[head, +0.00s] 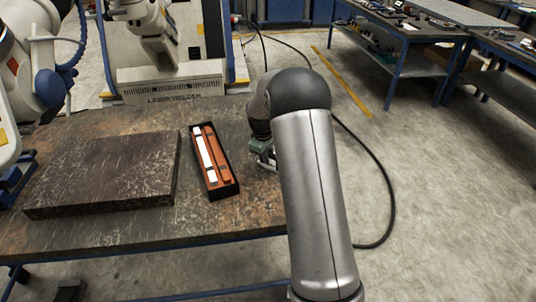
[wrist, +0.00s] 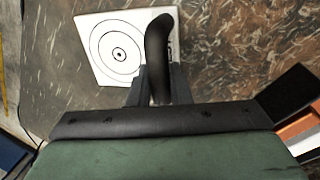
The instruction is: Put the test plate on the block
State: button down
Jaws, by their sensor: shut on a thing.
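The test plate (wrist: 108,61) is a white square with black concentric circles, ahead of my gripper in the wrist view. A black curved piece (wrist: 158,40), which looks like a handle, stands over the plate's right part. My gripper (wrist: 158,92) is shut on this piece, with a finger on each side. I cannot tell whether the plate rests on the table or hangs just above it. In the head view my gripper (head: 264,154) is mostly behind my arm, and the plate cannot be made out there. The block (head: 105,165) is a wide, dark, flat-topped slab at the table's left; its top is bare.
A black open box (head: 224,188) with white and orange bars lies on the table between the block and my gripper. Its corner also shows at the right of the wrist view (wrist: 286,92). A laser welder (head: 172,80) stands behind the worn table (head: 150,224).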

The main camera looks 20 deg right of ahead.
jog(key=c, duration=1.3)
grip_release()
jog(key=shift+f, duration=0.15)
jog(key=shift+c, duration=0.2)
jog(key=v, duration=1.2)
jog(key=s+a+r+m, duration=0.1)
jog(key=s+a, duration=0.4)
jog(key=s, duration=0.7)
jog(key=s+a+r+m+y, duration=0.1)
jog(key=s+a, duration=0.5)
jog(key=s, duration=0.7)
jog(key=shift+r+m+g+y+b, duration=0.35)
jog(key=shift+r+m, duration=0.2)
jog(key=shift+m, duration=0.45)
jog(key=shift+o, duration=0.2)
jog(key=s+a+f+m, duration=0.1)
jog(key=s+a+f, duration=0.1)
jog(key=s, duration=0.8)
jog(key=shift+s+a+f+m, duration=0.15)
jog(key=shift+s+f+m, duration=0.25)
jog(key=shift+f, duration=0.15)
